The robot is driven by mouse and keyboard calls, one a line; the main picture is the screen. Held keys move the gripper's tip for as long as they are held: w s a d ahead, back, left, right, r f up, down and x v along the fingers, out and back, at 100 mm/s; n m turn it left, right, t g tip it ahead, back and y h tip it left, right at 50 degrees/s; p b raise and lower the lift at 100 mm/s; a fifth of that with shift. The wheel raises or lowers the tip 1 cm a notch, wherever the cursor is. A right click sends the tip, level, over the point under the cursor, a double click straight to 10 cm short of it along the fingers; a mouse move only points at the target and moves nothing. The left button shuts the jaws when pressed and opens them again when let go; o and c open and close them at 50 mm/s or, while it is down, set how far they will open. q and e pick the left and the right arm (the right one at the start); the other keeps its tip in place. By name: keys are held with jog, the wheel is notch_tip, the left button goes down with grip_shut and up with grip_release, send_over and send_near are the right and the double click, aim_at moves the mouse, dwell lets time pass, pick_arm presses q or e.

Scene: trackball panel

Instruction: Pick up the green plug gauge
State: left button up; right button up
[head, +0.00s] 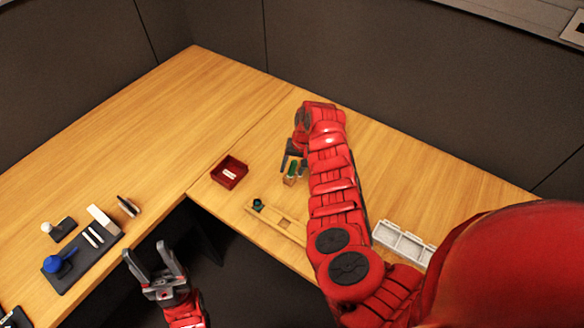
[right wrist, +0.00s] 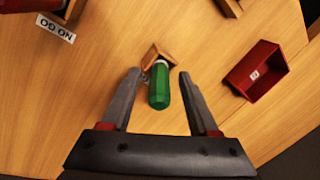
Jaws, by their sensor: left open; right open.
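The green plug gauge (right wrist: 159,90) shows in the right wrist view, with a pale end toward a small wooden block (right wrist: 157,56). Whether it rests on the block or stands beside it, I cannot tell. My right gripper (right wrist: 159,74) is open, one finger on each side of the green gauge, with gaps on both sides. In the head view, my right gripper (head: 291,158) is partly hidden by its arm, near a small green piece (head: 291,178) by a wooden block. My left gripper (head: 146,250) is open and empty beyond the desk's front edge.
A red labelled box (head: 229,173) stands left of the right gripper. A wooden fixture (head: 284,225) with a dark green piece lies nearer the edge. A white tray (head: 403,243) is at right. A dark mat (head: 75,275) with a blue ball (head: 54,264) is far left.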

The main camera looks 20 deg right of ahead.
grip_shut()
jog(key=shift+r, duration=0.1)
dwell(0.3)
